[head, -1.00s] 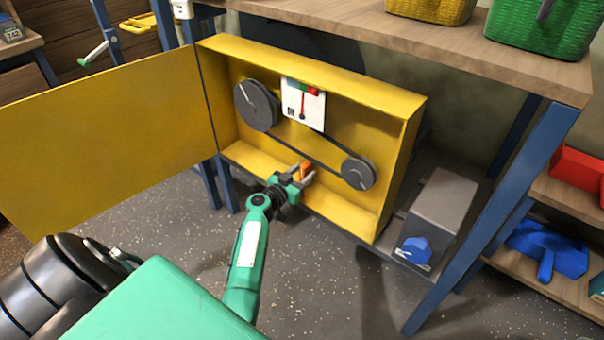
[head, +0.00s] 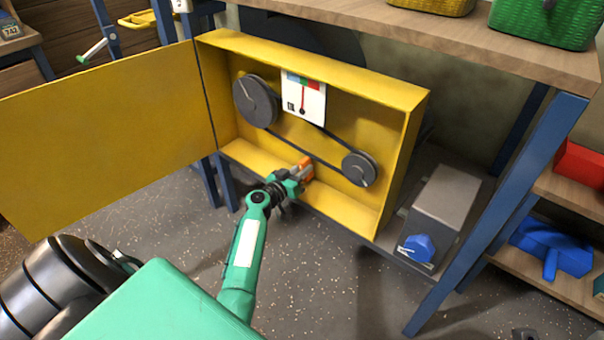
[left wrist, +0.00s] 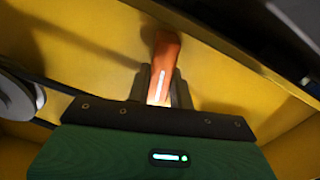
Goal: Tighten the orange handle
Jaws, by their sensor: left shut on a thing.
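The orange handle (head: 305,163) shows inside the open yellow box (head: 380,216), below the belt. My left gripper (head: 303,173) reaches into the box and is shut on the handle. In the left wrist view the orange handle (left wrist: 163,62) stands out between the dark fingers (left wrist: 168,90), which cover its lower part. The white gauge (head: 303,97) with coloured bands and a needle sits above the belt. My right gripper is in neither view.
A large pulley (head: 256,101) and a small pulley (head: 359,169) carry the belt. The yellow door (head: 105,135) stands open to the left. A grey motor housing (head: 447,210) with a blue knob (head: 418,248) is right of the box. A blue table leg (head: 500,215) stands farther right.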

